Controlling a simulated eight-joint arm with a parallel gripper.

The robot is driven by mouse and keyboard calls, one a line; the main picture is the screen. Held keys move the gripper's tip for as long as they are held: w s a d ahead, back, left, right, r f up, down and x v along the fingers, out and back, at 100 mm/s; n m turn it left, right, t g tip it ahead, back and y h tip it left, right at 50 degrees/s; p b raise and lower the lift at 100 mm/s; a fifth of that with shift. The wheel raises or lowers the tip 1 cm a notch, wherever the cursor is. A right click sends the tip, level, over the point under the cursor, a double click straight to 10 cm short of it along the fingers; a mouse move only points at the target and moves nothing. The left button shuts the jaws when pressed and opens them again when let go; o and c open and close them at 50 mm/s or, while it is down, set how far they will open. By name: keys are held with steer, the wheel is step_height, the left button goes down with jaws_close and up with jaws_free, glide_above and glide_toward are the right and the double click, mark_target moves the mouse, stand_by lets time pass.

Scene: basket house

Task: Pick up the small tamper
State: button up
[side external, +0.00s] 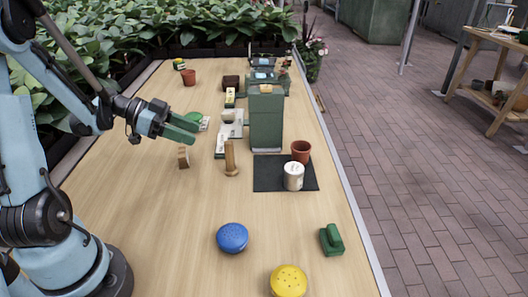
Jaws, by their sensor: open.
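An upright wooden piece with a round foot (231,158), which looks like the small tamper, stands on the wooden table near its middle. My gripper (192,129) is to the left of it and apart from it, above the table. Its green fingers are spread open and point right, with nothing seen between them. A short wooden block (183,158) stands on the table just below the gripper in the picture. I cannot be sure which wooden piece the name fits.
A dark green box (265,120) stands to the tamper's right. A dark mat (267,175) bears a white canister (293,177) and a terracotta pot (301,151). A blue round object (232,238), a yellow one (289,281) and a green block (332,240) lie nearer.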

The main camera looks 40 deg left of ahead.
mark_target(228, 142)
steer(key=shift+m+t, duration=0.4)
steer(key=x, duration=1.1)
steer(key=shift+w+a+f, duration=0.1)
steer(key=shift+w+a, duration=0.05)
jaws_close()
